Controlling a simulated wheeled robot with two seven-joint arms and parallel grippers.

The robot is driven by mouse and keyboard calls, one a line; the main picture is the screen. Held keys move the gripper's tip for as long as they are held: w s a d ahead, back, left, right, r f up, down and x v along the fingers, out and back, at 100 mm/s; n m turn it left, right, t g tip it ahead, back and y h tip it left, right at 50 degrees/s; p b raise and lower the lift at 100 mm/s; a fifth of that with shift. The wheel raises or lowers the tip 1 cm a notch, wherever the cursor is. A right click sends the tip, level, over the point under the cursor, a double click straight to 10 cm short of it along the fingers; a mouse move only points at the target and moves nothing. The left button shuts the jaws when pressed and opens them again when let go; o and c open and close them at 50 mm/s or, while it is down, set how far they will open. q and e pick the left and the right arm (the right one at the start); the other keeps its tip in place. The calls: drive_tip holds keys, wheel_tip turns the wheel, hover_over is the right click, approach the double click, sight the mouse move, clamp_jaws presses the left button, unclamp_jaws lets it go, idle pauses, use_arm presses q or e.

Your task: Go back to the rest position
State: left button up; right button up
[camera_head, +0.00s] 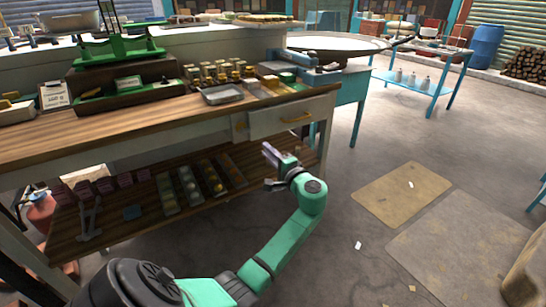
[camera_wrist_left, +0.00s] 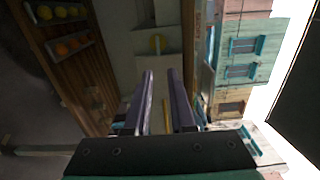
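My left gripper (camera_head: 276,166) is in front of the wooden workbench (camera_head: 130,136), below its drawer (camera_head: 290,117) with the yellow handle. My green left arm stretches out from the bottom of the head view toward it. In the left wrist view the two dark fingers (camera_wrist_left: 162,100) stand apart with a clear gap, and nothing is held between them. A yellow knob shows beyond the fingertips there. My right gripper is in neither view.
The bench's lower shelf (camera_head: 110,238) holds trays of round items, close to the left gripper. A metal tray (camera_head: 222,95) and several small jars stand on top. A blue-green table (camera_head: 415,80) is behind. The floor (camera_head: 380,150) at right is mostly clear, with flat mats.

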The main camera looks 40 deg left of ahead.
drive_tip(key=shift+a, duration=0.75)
